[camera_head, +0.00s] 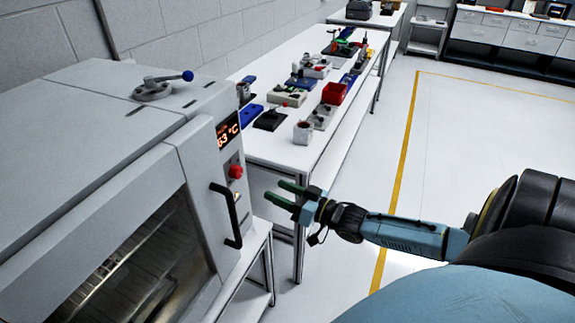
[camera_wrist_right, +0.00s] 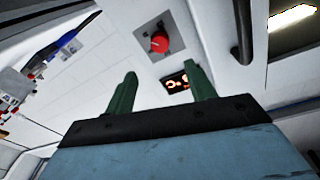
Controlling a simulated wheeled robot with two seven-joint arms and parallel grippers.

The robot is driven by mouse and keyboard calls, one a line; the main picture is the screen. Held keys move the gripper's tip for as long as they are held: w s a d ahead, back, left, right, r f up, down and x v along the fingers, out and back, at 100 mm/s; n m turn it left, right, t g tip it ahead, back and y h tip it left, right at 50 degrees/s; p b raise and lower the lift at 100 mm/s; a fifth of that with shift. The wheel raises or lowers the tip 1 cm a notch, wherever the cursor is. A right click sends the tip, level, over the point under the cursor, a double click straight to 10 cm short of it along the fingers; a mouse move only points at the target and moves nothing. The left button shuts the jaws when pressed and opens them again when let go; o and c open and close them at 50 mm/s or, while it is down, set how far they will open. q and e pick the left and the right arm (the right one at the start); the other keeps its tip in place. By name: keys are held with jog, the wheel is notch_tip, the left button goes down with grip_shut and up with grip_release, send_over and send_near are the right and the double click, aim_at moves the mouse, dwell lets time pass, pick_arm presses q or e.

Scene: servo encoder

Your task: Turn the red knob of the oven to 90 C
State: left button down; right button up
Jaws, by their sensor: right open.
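The oven (camera_head: 80,165) is a large light grey box at the left of the head view. Its red knob (camera_head: 236,172) sits on the front panel, under an orange-lit display (camera_head: 228,130) that seems to read 63 °C. In the right wrist view the red knob (camera_wrist_right: 158,43) is ahead of the fingers, and part of the display (camera_wrist_right: 175,83) shows between them. My right gripper (camera_head: 280,194) has green fingers; it is open and empty, in front of the panel and apart from the knob. It also shows in the right wrist view (camera_wrist_right: 162,90). My left gripper is not in view.
A black door handle (camera_head: 230,215) sticks out below the knob, close to my right gripper. A lever with a blue ball (camera_head: 187,76) is on the oven top. A white table (camera_head: 285,153) with a red bin (camera_head: 335,93) and several devices stands behind. The floor at right is clear.

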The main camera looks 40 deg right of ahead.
jog(key=shift+v, duration=0.8)
jog(key=shift+f, duration=0.1)
jog(key=s+f+g+h+b, duration=0.2)
jog(key=s+f, duration=0.2)
jog(key=f, duration=0.7)
jog(key=s+f+g+h+b, duration=0.1)
jog(key=s+f+g+h, duration=0.3)
jog(key=f, duration=0.7)
jog(key=s+f+g+b, duration=0.15)
jog(key=s+f, duration=0.35)
jog(key=f, duration=0.6)
jog(key=s+a+f+n+g+b, duration=0.1)
jog(key=s+a+f+g, duration=0.3)
jog(key=s+f, duration=0.5)
jog(key=s+a+f+n+g+b, duration=0.1)
jog(key=s+a+f+g, duration=0.4)
jog(key=s, duration=1.2)
jog(key=a+f+b, duration=0.1)
jog(key=a+f, duration=0.3)
jog(key=f, duration=0.1)
jog(key=shift+s+f+b, duration=0.15)
jog(key=shift+s+b, duration=0.15)
jog(key=shift+a, duration=0.1)
